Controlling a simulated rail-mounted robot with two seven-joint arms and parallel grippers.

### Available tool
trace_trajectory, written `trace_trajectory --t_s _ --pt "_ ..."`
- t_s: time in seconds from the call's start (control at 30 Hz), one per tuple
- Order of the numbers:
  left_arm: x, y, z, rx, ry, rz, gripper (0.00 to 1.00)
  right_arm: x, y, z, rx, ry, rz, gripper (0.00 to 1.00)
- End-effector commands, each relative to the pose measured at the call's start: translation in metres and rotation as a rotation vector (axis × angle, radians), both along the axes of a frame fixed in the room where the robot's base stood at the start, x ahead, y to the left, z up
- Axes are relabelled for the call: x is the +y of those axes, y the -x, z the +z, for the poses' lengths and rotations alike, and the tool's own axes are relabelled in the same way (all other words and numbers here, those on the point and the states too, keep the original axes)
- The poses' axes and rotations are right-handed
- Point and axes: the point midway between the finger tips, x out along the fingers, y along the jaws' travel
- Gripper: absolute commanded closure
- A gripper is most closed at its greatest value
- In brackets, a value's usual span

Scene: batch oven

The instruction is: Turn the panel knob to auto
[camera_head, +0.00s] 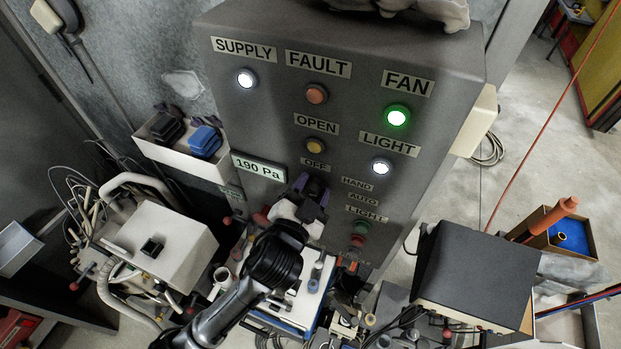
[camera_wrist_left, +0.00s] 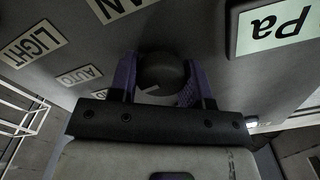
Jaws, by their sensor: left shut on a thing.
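The grey control panel (camera_head: 245,120) stands in the middle of the head view, with OFF, HAND and AUTO labels around the knob. My left gripper (camera_head: 311,186) reaches up to the panel there, just under the OFF label (camera_head: 315,165), and covers the knob in that view. In the left wrist view the round black knob (camera_wrist_left: 161,72) sits between the two purple fingers of my left gripper (camera_wrist_left: 157,84), which is shut on it. A light mark shows on the knob's lower edge. The AUTO label (camera_wrist_left: 80,76) is to its left there. My right gripper is not in view.
Lit SUPPLY (camera_head: 245,78), FAN (camera_head: 397,116) and LIGHT (camera_head: 381,166) lamps are on the panel. A red button (camera_head: 356,241) and a green one sit lower right of the knob. A white box (camera_head: 160,240) and a dark-topped box (camera_head: 475,270) flank the panel below.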

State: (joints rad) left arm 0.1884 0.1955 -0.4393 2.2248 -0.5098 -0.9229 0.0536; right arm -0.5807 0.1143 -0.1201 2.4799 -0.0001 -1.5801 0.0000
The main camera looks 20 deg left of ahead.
Motion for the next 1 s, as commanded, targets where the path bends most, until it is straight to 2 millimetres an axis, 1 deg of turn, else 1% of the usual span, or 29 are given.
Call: trace_trajectory --t_s 0.03,0.1,0.4,0.63,1.0 --pt "0.000 0.000 0.004 0.003 -0.037 0.001 0.79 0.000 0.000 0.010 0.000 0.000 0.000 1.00" --pt "0.000 0.000 0.003 0.003 -0.090 0.000 0.79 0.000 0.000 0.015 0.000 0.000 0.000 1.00" --pt "-0.001 0.000 0.001 0.003 -0.258 -0.001 0.79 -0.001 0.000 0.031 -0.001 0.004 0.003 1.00" --pt "-0.001 0.000 0.000 0.001 -0.321 -0.001 0.79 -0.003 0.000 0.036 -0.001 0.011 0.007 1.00" --pt "-0.001 0.000 -0.001 0.001 -0.340 -0.001 0.79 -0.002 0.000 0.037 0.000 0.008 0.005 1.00"
